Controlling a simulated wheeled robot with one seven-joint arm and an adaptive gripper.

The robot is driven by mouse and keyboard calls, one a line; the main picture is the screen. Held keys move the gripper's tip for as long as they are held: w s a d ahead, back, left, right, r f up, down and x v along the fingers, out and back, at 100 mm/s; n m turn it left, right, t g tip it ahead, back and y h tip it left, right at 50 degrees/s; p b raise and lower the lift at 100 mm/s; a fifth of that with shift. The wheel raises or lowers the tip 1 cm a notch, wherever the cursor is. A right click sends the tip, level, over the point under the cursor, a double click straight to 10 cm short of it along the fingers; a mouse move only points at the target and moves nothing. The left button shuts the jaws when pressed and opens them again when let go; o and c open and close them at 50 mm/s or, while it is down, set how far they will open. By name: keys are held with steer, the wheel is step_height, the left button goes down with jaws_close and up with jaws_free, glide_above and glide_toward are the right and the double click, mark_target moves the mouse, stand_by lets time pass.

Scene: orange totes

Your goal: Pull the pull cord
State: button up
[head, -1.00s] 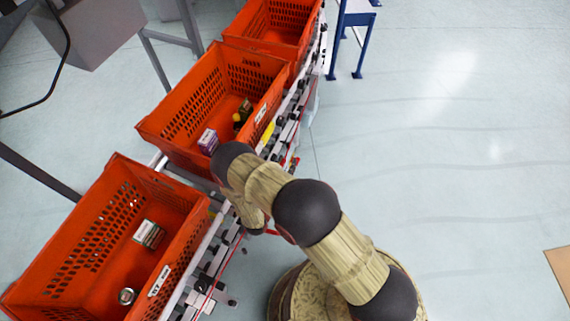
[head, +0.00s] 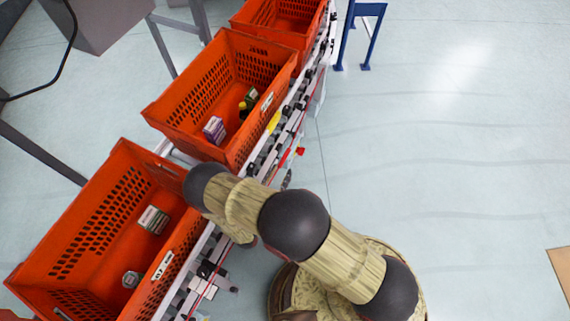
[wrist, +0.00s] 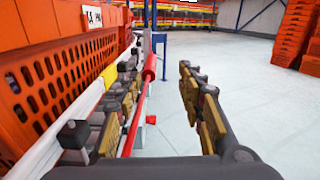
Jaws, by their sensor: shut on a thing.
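The pull cord is a thin red line (wrist: 136,118) along the side of the conveyor rail in the wrist view. A thicker red piece (wrist: 150,62) lies further along it. In the head view, part of the red line (head: 204,298) shows beside the rail at lower left. My gripper (wrist: 160,66) has one finger against the rail side and the other over the floor side. The cord passes between them, close to the left finger, and the jaws are shut on it. The exact contact is hard to see. The gripper is hidden under my arm in the head view.
Orange totes (head: 150,112) stand in a row on the conveyor, left of my arm, with small boxes and cans inside. A blue stand (head: 362,35) is at the far end. Stacked orange totes (wrist: 297,35) stand at far right.

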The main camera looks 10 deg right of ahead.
steer(key=shift+v, duration=1.05)
